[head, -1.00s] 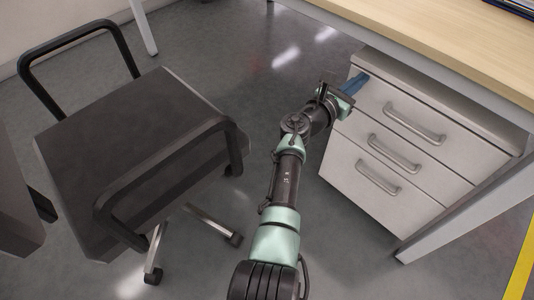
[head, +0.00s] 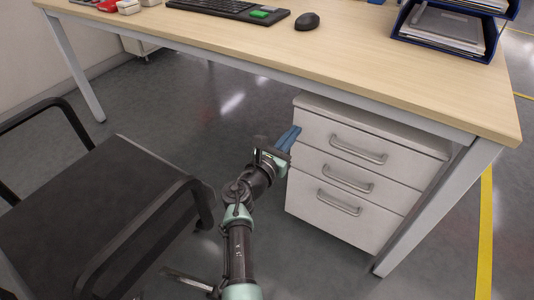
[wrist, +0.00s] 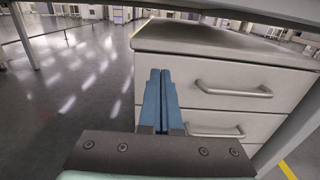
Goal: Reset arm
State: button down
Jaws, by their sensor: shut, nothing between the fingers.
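My gripper (head: 290,138) has blue fingers and is at the end of my arm, low beside the left end of a white drawer cabinet under the desk. In the wrist view the blue fingers of my gripper (wrist: 160,88) lie side by side, shut with nothing between them. They point forward beside the cabinet (wrist: 185,40), whose drawer fronts are to the right. I cannot tell whether the fingers touch it.
The desk (head: 330,62) stands above the cabinet (head: 320,215), with a keyboard (head: 230,8), a mouse (head: 307,21) and a blue paper tray (head: 490,50) on it. A dark chair (head: 90,215) stands to the left. Grey floor (head: 180,90) is open behind my gripper.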

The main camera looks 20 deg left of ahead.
jog(key=p+v, duration=0.3)
jog(key=v, duration=0.4)
jog(key=shift+s+f, duration=0.2)
jog(key=shift+f, duration=0.05)
jog(key=d+r+m+t, duration=0.1)
jog(key=d+r+m, duration=0.3)
jog(key=r+m, duration=0.9)
jog(key=d+r+m+t, duration=0.1)
jog(key=d+r+m, duration=0.5)
jog(key=r, duration=1.1)
jog(key=s+d+r+m+t+y+p, duration=0.15)
jog(key=s+r+m+t, duration=0.25)
jog(key=s+r+m, duration=0.55)
jog(key=s+d+r+m+t+y, duration=0.1)
jog(key=s+r+m+t+y, duration=0.3)
jog(key=s+r, duration=1)
notch_tip(320, 180, up, 40)
jog(key=w+p, duration=0.2)
jog(key=p, duration=3.6)
jog(key=shift+w+a+h, duration=0.2)
jog(key=shift+a+h, duration=0.1)
jog(key=shift+h, duration=0.15)
